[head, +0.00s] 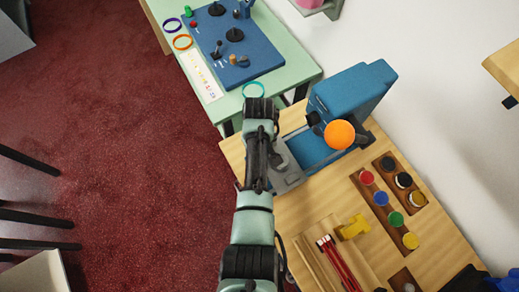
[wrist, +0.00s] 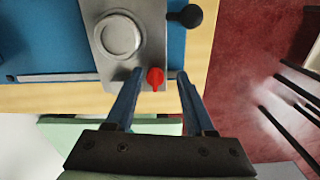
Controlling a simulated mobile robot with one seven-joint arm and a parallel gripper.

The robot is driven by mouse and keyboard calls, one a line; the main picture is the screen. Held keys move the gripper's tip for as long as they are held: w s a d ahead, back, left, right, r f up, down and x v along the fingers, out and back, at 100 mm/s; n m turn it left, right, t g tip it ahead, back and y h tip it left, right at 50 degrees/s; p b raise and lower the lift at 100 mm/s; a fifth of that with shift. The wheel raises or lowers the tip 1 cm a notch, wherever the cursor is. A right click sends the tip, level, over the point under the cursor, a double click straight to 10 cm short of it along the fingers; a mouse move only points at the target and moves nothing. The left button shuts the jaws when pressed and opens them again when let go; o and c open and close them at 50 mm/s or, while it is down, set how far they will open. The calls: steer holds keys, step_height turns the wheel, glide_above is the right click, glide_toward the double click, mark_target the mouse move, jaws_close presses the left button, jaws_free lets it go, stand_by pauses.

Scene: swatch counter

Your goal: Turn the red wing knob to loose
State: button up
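The red wing knob (wrist: 155,78) sits at the edge of a grey plate (wrist: 154,35) on a blue machine (wrist: 50,40), seen in the wrist view. My gripper (wrist: 160,74) is open, with one finger on each side of the knob in that view. The knob appears nearer the left finger, and I cannot tell whether they touch or how deep the fingers reach. In the head view the blue machine (head: 355,88) stands on the wooden counter, and the red knob and my fingertips cannot be made out there.
A black ball handle (wrist: 190,16) and a raised round disc (wrist: 120,37) are beside the knob. An orange ball (head: 339,135) is on the machine. Paint pots, a yellow object (head: 353,226) and red pencils (head: 338,262) lie on the counter. A green table (head: 300,68) with a blue panel stands behind.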

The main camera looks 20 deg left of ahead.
steer(key=shift+d, duration=0.15)
step_height(320, 180, up, 13)
steer(key=b, duration=0.1)
stand_by(0.6)
steer(key=shift+f, duration=0.1)
stand_by(0.3)
